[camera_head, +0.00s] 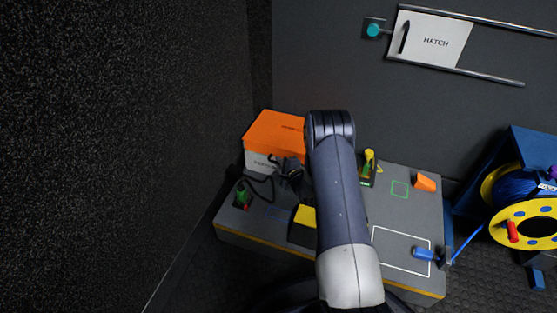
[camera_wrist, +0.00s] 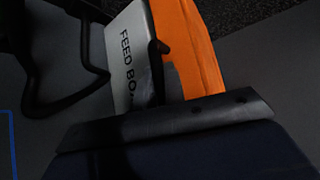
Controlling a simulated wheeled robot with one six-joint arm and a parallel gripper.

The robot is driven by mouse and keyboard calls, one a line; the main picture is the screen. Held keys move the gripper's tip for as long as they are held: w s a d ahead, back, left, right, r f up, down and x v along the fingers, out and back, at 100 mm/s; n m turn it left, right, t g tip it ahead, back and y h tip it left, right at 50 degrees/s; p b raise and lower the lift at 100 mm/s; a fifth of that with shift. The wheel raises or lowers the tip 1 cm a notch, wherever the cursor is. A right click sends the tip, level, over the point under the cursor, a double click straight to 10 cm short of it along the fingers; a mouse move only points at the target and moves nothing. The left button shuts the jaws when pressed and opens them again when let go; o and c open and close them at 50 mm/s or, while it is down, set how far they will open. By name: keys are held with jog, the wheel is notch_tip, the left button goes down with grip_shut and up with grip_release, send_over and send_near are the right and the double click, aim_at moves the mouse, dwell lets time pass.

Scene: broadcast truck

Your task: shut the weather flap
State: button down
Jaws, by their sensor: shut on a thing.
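The feed box, white with black lettering, stands at the back left of the grey bench (camera_head: 225,228); its white front shows in the head view (camera_head: 257,161) and in the wrist view (camera_wrist: 127,55). Its orange cover, which I take for the weather flap (camera_head: 275,132), shows over the top; it is an orange strip beside the lettered face in the wrist view (camera_wrist: 195,50). Whether it lies fully down is unclear. My gripper (camera_head: 290,172) is at the box's front right, dark and partly hidden by my arm. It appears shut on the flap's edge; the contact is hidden.
A black cable (camera_head: 262,187) loops in front of the box, near a green connector (camera_head: 241,195). A yellow block (camera_head: 305,215), an orange piece (camera_head: 425,182) and a blue plug (camera_head: 424,254) are on the bench. A cable reel (camera_head: 497,222) stands right. The white outlined area is mostly clear.

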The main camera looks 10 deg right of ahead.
jog(key=shift+f, duration=1.2)
jog(key=shift+b, duration=0.3)
jog(key=c, duration=1.5)
grip_release()
jog(key=shift+w+f, duration=0.1)
jog(key=shift+d, duration=0.1)
jog(key=p+v, duration=0.4)
jog(key=v, duration=0.6)
jog(key=shift+s, duration=0.4)
